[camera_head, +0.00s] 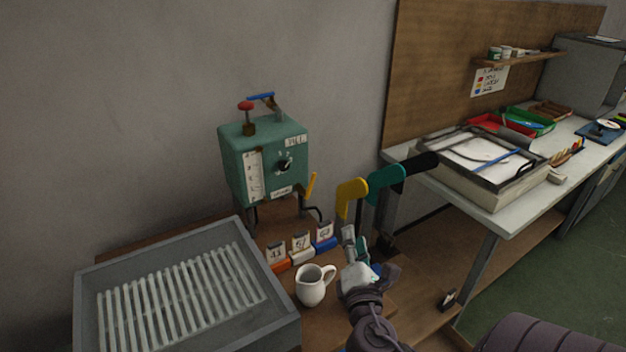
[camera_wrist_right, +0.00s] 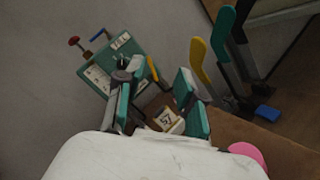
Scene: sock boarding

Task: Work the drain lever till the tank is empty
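The tank is a green box (camera_head: 262,160) on legs against the wall, with a white gauge strip, a dark dial and a FILL label on its front. It also shows in the right wrist view (camera_wrist_right: 105,62). A yellow lever (camera_head: 311,186) stands at its lower right side; I take this as the drain lever. In the wrist view the lever (camera_wrist_right: 152,68) appears between my finger pads. My right gripper (camera_head: 355,240) is open and empty, below and right of the lever and apart from it. My left gripper is not in view. The tank's liquid level cannot be read.
A white jug (camera_head: 311,285) and numbered blocks (camera_head: 300,248) stand in front of the tank. A grey ribbed tray (camera_head: 88,290) is at left. Yellow, teal and black boards (camera_head: 352,190) rise right of my gripper. A workbench (camera_head: 500,217) with trays stands at right.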

